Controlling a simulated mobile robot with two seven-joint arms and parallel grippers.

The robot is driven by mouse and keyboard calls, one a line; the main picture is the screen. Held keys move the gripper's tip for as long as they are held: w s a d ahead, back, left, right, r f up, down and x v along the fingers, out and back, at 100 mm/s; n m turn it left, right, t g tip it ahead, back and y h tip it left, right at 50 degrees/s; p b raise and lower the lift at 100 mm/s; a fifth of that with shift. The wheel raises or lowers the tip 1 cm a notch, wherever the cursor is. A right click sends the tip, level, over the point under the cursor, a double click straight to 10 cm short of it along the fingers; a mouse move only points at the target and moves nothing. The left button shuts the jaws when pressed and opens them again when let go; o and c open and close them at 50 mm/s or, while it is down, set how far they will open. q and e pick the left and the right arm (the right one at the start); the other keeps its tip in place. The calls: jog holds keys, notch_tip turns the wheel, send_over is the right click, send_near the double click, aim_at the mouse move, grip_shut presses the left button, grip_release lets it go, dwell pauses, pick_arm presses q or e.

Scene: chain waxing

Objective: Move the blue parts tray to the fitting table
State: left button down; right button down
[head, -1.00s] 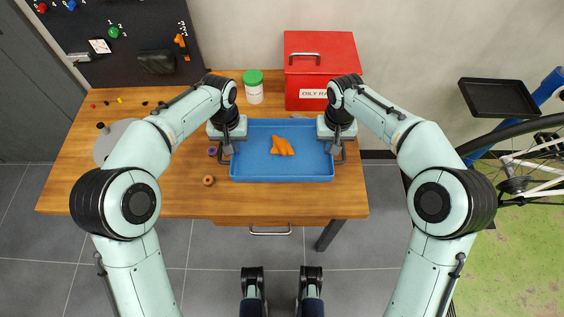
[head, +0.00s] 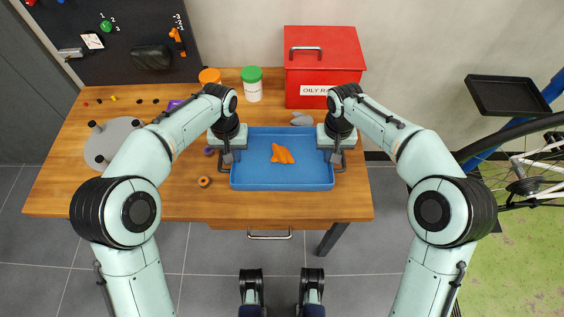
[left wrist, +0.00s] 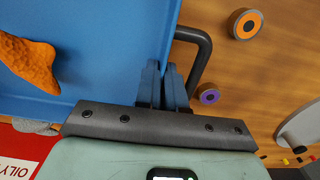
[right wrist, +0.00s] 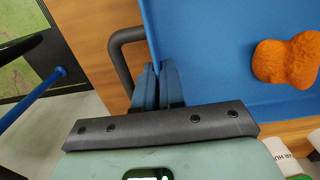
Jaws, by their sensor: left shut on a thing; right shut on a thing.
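The blue parts tray (head: 300,184) is at the right part of the wooden bench, with an orange cloth-like lump (head: 282,154) inside. Whether it touches the wood or hangs just above it, I cannot tell. My left gripper (head: 228,157) is shut on the tray's left end, and my right gripper (head: 335,157) on its right end. In the left wrist view the fingers (left wrist: 163,80) meet the blue wall beside a dark handle (left wrist: 205,55). In the right wrist view the fingers (right wrist: 158,82) do the same by the other handle (right wrist: 120,58). Which table is the fitting table is unclear.
A red oily-rags bin (head: 322,70) and a green-lidded tub (head: 251,86) stand behind the tray. An orange ring (head: 204,182) lies left of it, and a grey disc (head: 105,150) farther left. A bicycle with a black tray (head: 507,96) is at right.

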pick_arm(q)
jog(key=shift+d+f+b, duration=0.1)
jog(key=shift+f+b, duration=0.2)
jog(key=shift+f, duration=0.3)
pick_arm(e)
jog(key=shift+f, duration=0.55)
pick_arm(q)
jog(key=c, duration=1.2)
grip_release()
jog(key=shift+r, duration=0.1)
jog(key=shift+c, duration=0.2)
pick_arm(e)
jog(key=c, duration=1.2)
grip_release()
jog(key=shift+r, duration=0.1)
jog(key=shift+c, duration=0.2)
pick_arm(q)
jog(key=shift+r, duration=0.1)
pick_arm(e)
jog(key=shift+r, duration=0.55)
pick_arm(q)
notch_tip(320, 180, up, 12)
jog(key=shift+w, duration=0.15)
pick_arm(e)
notch_tip(320, 180, up, 11)
jog(key=shift+w, duration=0.2)
jog(key=shift+f, duration=0.1)
